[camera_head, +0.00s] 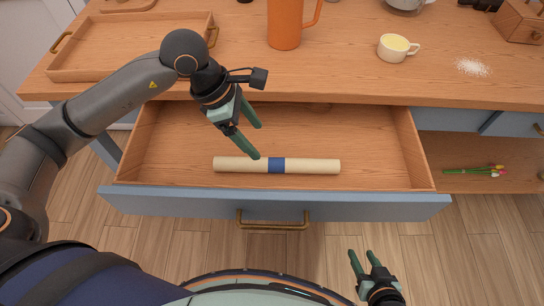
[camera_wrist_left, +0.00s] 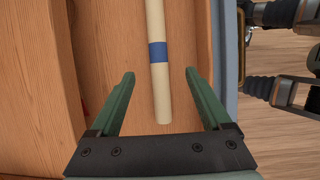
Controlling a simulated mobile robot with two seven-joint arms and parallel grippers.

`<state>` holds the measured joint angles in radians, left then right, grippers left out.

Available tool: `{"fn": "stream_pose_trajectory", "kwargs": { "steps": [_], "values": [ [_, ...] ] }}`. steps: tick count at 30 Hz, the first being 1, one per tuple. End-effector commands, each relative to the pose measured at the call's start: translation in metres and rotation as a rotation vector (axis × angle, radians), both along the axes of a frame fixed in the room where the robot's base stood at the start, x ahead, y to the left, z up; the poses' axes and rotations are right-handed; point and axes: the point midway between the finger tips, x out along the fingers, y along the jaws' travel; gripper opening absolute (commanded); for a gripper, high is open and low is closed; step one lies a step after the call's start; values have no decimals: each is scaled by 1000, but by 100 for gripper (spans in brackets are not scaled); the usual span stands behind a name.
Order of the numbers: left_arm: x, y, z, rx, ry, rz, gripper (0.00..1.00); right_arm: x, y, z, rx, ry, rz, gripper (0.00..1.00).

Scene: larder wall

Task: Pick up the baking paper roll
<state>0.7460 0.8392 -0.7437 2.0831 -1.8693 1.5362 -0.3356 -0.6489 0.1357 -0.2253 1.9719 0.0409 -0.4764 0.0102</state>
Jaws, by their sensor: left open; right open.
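The baking paper roll (camera_head: 310,166) is a pale tan cylinder with a blue band around its middle. It lies crosswise in the open drawer (camera_head: 160,140), near the drawer's front panel. My left gripper (camera_head: 258,142) is open and empty above the left half of the roll. In the left wrist view, the roll (camera_wrist_left: 157,85) points in between the spread fingers of my left gripper (camera_wrist_left: 158,82), with a finger apart on each side. My right gripper (camera_head: 360,252) is open and empty in front of the drawer, low and to the right.
The wooden counter (camera_head: 340,75) overhangs the drawer's back. On it stand a tray (camera_head: 130,75), an orange jug (camera_head: 285,25) and a cup (camera_head: 395,48). The drawer's front has a brass handle (camera_head: 272,226). Flowers (camera_head: 475,171) lie on a shelf at right.

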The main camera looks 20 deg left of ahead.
Motion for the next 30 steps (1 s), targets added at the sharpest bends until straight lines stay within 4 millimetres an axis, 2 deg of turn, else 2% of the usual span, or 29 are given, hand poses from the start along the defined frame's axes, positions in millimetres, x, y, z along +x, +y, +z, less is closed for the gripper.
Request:
{"fn": "stream_pose_trajectory", "kwargs": {
  "steps": [4, 12, 20, 27, 30],
  "values": [
    [3, 0, -11, 19, -6, 0, 82, 0, 0, -1, -1, 0, 1, 45],
    [10, -18, -55, 17, -4, 0, 82, 0, 0, -2, -2, 0, 3, 45],
    [13, -24, -75, 17, -5, 1, 82, 0, 0, -2, -2, 1, 3, 45],
    [18, -36, -108, 15, -6, 1, 82, 0, 0, -2, -2, 0, 3, 45],
    [19, -39, -115, 16, -6, 1, 82, 0, 0, -2, -2, 0, 3, 45]
  ]
}}
